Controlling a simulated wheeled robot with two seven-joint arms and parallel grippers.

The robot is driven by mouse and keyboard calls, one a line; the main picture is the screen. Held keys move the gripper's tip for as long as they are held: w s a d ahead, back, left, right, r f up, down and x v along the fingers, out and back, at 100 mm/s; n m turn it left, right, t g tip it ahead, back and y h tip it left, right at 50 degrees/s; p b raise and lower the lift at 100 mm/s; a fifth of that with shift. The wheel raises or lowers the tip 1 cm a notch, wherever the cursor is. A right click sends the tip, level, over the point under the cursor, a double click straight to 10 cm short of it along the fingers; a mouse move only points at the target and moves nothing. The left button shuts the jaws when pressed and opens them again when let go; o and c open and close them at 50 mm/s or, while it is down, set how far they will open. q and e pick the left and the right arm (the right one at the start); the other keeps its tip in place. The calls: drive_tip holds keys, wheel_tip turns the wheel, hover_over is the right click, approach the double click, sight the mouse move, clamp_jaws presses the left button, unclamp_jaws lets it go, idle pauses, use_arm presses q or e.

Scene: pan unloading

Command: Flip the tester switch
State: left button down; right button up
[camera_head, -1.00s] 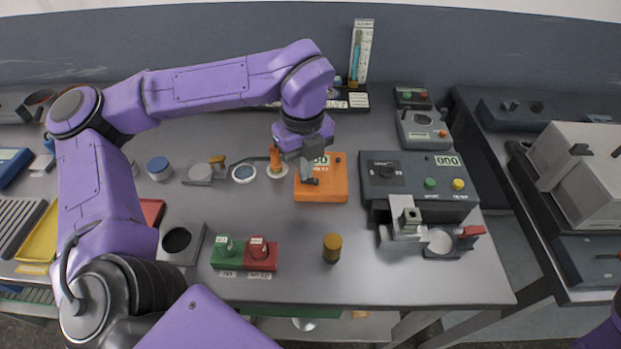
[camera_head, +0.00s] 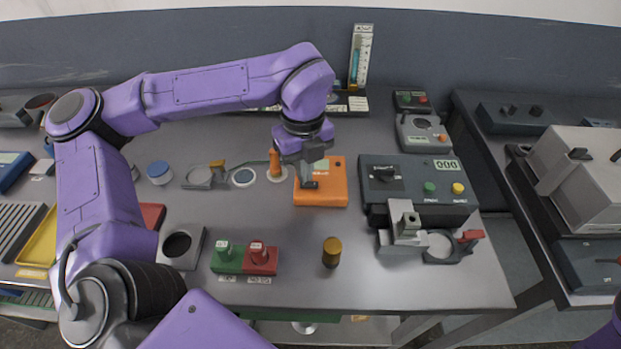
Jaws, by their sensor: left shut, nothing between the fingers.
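The orange tester box (camera_head: 335,188) sits on the grey table, right of the picture's middle. It has a small display (camera_head: 321,164) on top, partly covered by my gripper and not readable. My left gripper (camera_head: 309,184) is shut and empty, pointing down over the left half of the box. Its fingertips are at or just above the box's top, where they hide the switch. I cannot tell whether they touch it or which way the switch lies. My right gripper is out of view.
A dark grey box (camera_head: 415,171) with a knob and green and yellow buttons stands to the right. A grey clamp fixture (camera_head: 403,232) is in front of it. A brass cylinder (camera_head: 331,252) and green and red blocks (camera_head: 245,268) stand nearer the front edge.

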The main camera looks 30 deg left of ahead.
use_arm(q)
wheel_tip(320, 180, up, 6)
drive_tip(key=p, duration=0.4)
drive_tip(key=shift+f, duration=0.1)
drive_tip(key=shift+s, duration=0.1)
drive_tip(key=shift+f, duration=0.1)
